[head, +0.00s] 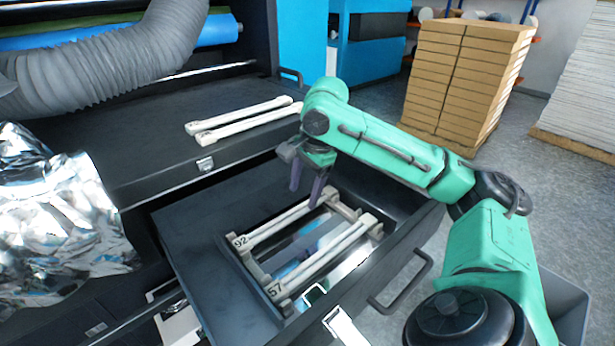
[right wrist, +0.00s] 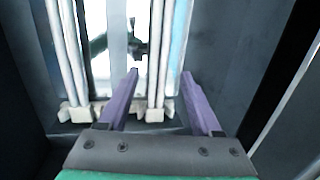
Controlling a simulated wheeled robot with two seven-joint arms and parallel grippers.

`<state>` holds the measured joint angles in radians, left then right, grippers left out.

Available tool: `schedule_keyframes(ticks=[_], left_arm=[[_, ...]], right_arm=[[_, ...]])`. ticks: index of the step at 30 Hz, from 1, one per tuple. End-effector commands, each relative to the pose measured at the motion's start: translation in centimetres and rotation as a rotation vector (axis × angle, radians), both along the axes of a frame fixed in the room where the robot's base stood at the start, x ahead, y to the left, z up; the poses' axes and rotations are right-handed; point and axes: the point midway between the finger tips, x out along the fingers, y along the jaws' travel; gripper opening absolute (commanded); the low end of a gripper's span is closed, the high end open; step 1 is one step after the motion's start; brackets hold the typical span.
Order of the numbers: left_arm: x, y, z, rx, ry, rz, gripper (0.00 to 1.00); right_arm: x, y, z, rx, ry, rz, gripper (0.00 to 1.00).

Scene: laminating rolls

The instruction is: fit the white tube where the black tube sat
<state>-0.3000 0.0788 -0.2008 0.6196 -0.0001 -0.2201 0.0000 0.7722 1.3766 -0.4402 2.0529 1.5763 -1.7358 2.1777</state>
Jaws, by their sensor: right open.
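Two long white tube-like bars lie side by side on the machine's flat top, a rear one (head: 238,115) and a front one (head: 248,124). In the open drawer, a frame holds a white bar marked 92 (head: 275,224) and a white bar marked 57 (head: 322,258). I see no black tube. My right gripper (head: 307,188) is open and empty, pointing down over the far end of the bar marked 92. In the right wrist view its fingers (right wrist: 160,74) stand either side of one white bar (right wrist: 158,48); contact cannot be told. My left gripper is out of view.
The dark drawer (head: 195,240) is pulled out, with a handle (head: 402,285) on its front. Crumpled silver film (head: 60,225) and a grey hose (head: 110,58) are at left. Stacked cartons (head: 465,80) stand behind my right arm. The drawer's left part is bare.

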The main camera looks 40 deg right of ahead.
Motion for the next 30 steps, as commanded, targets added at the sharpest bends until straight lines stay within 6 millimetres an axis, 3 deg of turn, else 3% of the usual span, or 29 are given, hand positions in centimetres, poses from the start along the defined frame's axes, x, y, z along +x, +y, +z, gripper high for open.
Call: schedule_keyframes(ticks=[3, 9, 26, 30], left_arm=[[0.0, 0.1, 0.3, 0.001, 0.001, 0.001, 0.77], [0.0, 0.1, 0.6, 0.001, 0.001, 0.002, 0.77], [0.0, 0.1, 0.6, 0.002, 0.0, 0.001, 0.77], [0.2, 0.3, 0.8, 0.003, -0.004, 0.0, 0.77]], right_arm=[[-0.5, -0.2, 3.4, 0.002, -0.005, 0.001, 0.66], [-1.1, -0.5, 6.3, 0.001, -0.001, 0.0, 0.66], [-1.1, -0.6, 6.4, 0.001, -0.002, 0.003, 0.66], [1.4, -1.0, 7.3, 0.036, -0.136, 0.125, 0.66]])
